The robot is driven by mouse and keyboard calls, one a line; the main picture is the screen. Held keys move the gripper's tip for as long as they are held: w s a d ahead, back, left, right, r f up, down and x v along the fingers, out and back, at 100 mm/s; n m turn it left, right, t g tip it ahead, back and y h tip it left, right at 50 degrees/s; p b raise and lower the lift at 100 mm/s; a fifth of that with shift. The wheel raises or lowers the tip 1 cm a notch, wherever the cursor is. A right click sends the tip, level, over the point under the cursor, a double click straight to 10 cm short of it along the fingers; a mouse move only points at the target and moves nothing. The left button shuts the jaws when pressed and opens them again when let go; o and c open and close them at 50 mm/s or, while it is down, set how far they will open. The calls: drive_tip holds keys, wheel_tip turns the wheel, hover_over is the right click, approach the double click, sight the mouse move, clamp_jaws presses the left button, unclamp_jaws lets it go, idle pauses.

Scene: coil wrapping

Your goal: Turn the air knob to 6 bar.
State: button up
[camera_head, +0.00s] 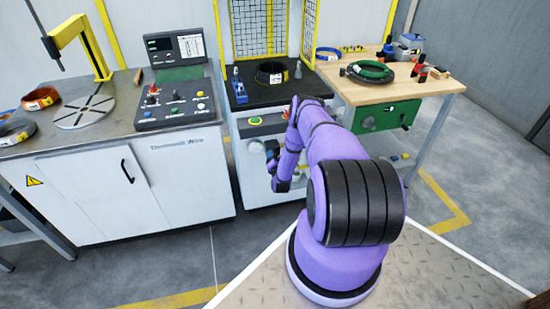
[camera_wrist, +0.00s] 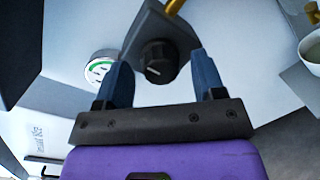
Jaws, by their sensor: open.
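The air knob (camera_wrist: 158,62) is a black ribbed knob with a white pointer line, on a dark grey block in the wrist view. My gripper (camera_wrist: 160,70) is open, with a blue finger on each side of the knob in the picture. I cannot tell whether the fingers touch it. A round gauge (camera_wrist: 100,68) with a green arc is on the white panel left of the knob; its reading is too small to make out. In the head view my gripper (camera_head: 277,180) is low at the front of the middle white cabinet, and my arm hides the knob.
A brass-coloured pipe (camera_wrist: 175,6) runs from the block, and a pale cup-like part (camera_wrist: 312,50) is at the right. In the head view a control panel (camera_head: 175,108) is on the left bench, and a wooden table (camera_head: 400,92) with a green coil stands at the right.

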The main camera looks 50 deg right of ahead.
drive_tip(key=shift+w+d, duration=0.2)
drive_tip(key=c, duration=0.9)
